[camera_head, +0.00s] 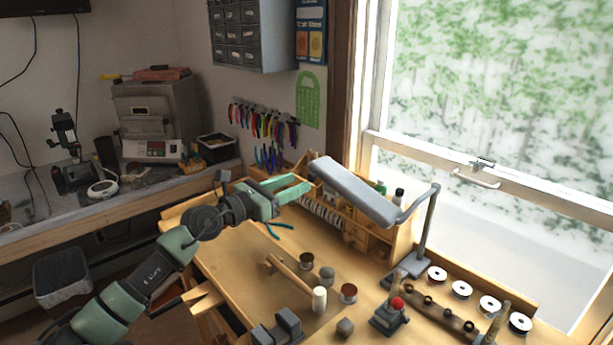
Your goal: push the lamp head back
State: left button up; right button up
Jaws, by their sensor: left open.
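The lamp head (355,190) is a long grey bar that slopes down from upper left to lower right above the back of the workbench. It joins a grey bent arm at its right end, which comes down to a stand on the bench. My left gripper (296,187) is open, with its two green fingers pointing right, close to the far left end of the lamp head in the picture. I see nothing between the fingers. I cannot tell whether they touch the lamp head. My right gripper is not in view.
On the wooden bench (232,262) lie a mallet (290,280), small tins (348,292), metal blocks (277,330) and a red-topped device (390,315). A wooden organizer (352,232) stands behind, under the lamp head. White spools (461,289) line the right edge by the window.

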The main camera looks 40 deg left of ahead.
aim_at(309, 177)
pick_arm(q)
jog(key=w+p, duration=0.1)
jog(key=w, duration=0.3)
jog(key=shift+w, duration=0.4)
jog(key=shift+d+f, duration=0.1)
grip_shut()
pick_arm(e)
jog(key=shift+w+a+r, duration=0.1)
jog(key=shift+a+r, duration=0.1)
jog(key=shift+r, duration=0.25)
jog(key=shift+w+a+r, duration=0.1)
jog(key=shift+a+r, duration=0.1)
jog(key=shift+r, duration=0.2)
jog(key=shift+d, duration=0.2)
